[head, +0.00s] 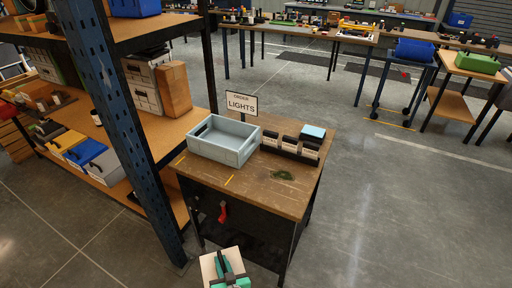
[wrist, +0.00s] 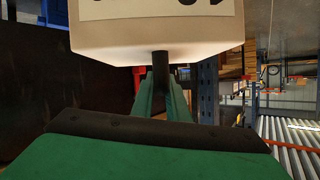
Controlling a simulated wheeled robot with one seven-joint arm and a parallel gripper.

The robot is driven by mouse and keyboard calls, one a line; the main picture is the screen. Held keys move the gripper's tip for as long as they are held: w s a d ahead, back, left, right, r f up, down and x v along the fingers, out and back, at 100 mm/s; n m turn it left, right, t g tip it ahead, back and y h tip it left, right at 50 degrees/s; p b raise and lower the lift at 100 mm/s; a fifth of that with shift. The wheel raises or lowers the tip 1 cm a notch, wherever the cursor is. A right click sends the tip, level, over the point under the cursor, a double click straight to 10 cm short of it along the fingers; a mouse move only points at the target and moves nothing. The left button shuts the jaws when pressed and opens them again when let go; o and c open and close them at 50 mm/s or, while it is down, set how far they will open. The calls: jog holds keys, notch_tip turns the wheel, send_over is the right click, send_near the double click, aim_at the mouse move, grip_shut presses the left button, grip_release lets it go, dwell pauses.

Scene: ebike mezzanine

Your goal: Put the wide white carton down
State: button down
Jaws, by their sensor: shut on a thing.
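The wide white carton (wrist: 155,32) fills the top of the wrist view, with part of a dark-printed label on it. In the head view the carton (head: 208,268) shows at the bottom edge, partly hidden by my gripper. My gripper (wrist: 160,85), green and black, is shut on the carton. In the head view my gripper (head: 229,268) is in front of the small wooden bench (head: 290,200), nearer to me than its front edge and apart from its top.
A blue shelf post (head: 120,130) rises at left. Floor on the right is clear.

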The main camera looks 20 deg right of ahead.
jog(key=shift+w+r, duration=0.2)
jog(key=shift+r, duration=0.1)
dwell(0.5)
